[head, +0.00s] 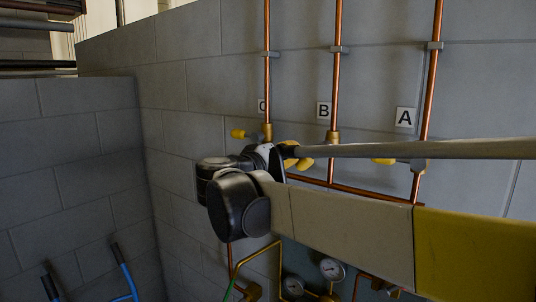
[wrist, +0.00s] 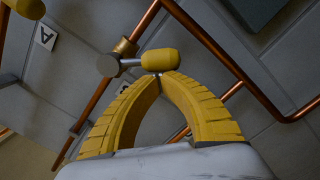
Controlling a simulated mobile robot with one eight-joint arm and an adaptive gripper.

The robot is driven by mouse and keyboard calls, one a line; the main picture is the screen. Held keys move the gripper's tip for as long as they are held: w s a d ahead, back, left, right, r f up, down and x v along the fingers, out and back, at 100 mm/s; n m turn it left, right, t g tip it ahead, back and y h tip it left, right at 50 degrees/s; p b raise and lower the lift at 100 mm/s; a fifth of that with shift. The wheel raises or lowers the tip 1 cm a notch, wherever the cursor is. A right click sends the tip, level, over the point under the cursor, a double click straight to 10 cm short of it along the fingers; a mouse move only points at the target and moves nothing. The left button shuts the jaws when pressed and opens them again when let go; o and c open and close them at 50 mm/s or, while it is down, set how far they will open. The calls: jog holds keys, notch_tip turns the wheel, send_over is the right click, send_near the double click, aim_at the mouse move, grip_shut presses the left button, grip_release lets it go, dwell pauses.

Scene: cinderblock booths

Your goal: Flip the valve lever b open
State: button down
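The B label (head: 323,110) is on the wall beside the middle copper pipe, above a brass fitting (head: 333,137). In the wrist view, a valve with a yellow lever (wrist: 160,61) is just beyond my fingertips; it seems to be valve B. The lever sticks out sideways, across its pipe. My gripper (wrist: 157,74) has its yellow fingers curved together, tips meeting right beside the lever's grip. Nothing shows between them; whether they touch the lever I cannot tell. In the head view my gripper (head: 298,161) is at valve B, and my arm hides most of it.
Valve C's yellow lever (head: 238,133) is to the left and valve A's yellow lever (head: 383,161) to the right, on parallel copper pipes. A horizontal copper pipe and pressure gauges (head: 332,269) are below. A block partition (head: 70,170) stands at the left.

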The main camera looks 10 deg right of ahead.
jog(key=f+n+b, duration=0.1)
jog(key=n, duration=0.1)
jog(key=s+d+f+n+b, duration=0.1)
jog(key=n, duration=0.1)
jog(key=s+d+f+n+b, duration=0.1)
jog(key=f+n, duration=0.1)
jog(key=n, duration=0.1)
jog(key=shift+s+d+h, duration=0.15)
jog(key=shift+d+h, duration=0.05)
jog(key=shift+h, duration=0.1)
dwell(0.3)
dwell(0.4)
